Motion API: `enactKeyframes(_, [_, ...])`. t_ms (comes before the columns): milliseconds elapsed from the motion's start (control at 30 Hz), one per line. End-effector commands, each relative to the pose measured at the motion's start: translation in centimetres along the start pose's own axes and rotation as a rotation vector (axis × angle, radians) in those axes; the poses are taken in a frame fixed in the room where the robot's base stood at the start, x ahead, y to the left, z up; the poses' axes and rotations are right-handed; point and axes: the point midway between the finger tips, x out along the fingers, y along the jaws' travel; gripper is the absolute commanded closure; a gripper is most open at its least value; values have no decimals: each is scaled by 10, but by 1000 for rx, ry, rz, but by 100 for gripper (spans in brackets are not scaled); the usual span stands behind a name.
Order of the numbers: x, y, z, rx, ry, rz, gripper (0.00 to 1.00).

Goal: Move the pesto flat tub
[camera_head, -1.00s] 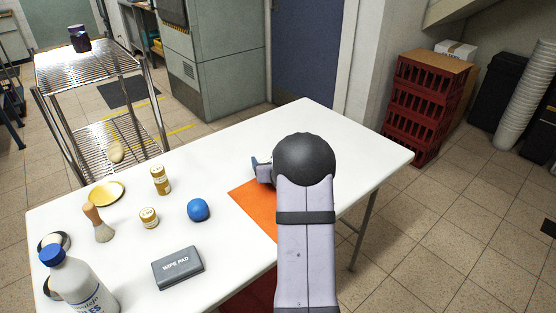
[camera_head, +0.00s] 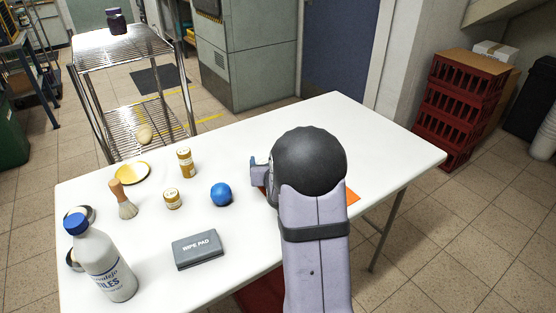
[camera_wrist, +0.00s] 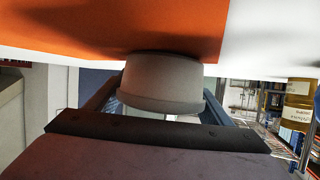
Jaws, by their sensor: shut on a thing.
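My gripper (camera_wrist: 160,112) is shut on a pale grey, round, shallow tub (camera_wrist: 162,78) in the wrist view. No label shows on the side I see, so I cannot read whether it says pesto. The tub is close to the orange mat (camera_wrist: 110,28), and I cannot tell whether it touches it. In the head view my gripper (camera_head: 257,168) is mostly hidden behind my arm, with only a bluish jaw part showing at its left. The tub is hidden there. The orange mat (camera_head: 353,196) shows only a corner right of my arm.
On the white table (camera_head: 140,225), left of my arm, are a blue ball (camera_head: 221,194), a wipe pad box (camera_head: 198,249), two yellow-labelled jars (camera_head: 186,163), a brush (camera_head: 122,199), a yellow dish (camera_head: 132,173) and a bottle (camera_head: 103,265). The table's right end is clear.

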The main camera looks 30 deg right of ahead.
Motion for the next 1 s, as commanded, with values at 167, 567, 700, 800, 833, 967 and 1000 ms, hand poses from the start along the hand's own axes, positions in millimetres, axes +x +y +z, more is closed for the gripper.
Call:
enactKeyframes(167, [-4,-10,12,1,-22,-4,56])
enactKeyframes(567, [-6,-13,13,2,-24,-3,56])
enactKeyframes(700, [-6,-12,12,2,-21,-3,5])
enactKeyframes(800, [-6,-12,10,2,-17,-1,4])
enactKeyframes(833, [-5,-11,10,2,-16,-1,4])
enactKeyframes(967, [-5,-11,8,2,-13,0,4])
enactKeyframes(1000, [-5,-11,8,1,-12,0,4])
